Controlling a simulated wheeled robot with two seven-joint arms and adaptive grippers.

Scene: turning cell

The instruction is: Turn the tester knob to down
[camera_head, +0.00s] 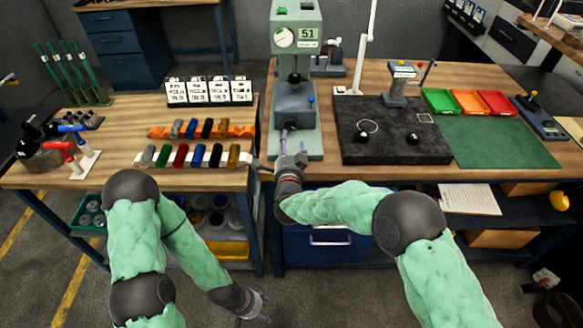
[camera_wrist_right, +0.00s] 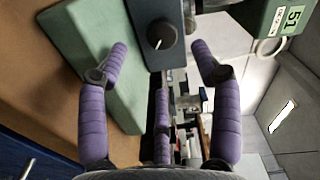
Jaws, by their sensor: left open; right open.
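The green hardness tester (camera_head: 307,40), labelled 51, stands at the left end of the right bench. Its dark round knob (camera_wrist_right: 161,34) sits on the grey front block, with a small pale mark on its face; I cannot tell its setting for sure. In the head view the knob (camera_head: 291,125) is small, just above my right gripper. My right gripper (camera_head: 292,158) is open in front of the tester. In the wrist view its purple fingers (camera_wrist_right: 161,62) are spread on either side below the knob, apart from it. My left gripper (camera_head: 264,306) is open and empty, low over the floor.
A black stone plate (camera_head: 385,150) with a stand and small knobs lies right of the tester. Green, orange and red trays (camera_head: 470,101) and a green mat (camera_head: 500,143) are further right. The left bench holds coloured cylinders (camera_head: 195,155) and white cards (camera_head: 208,91).

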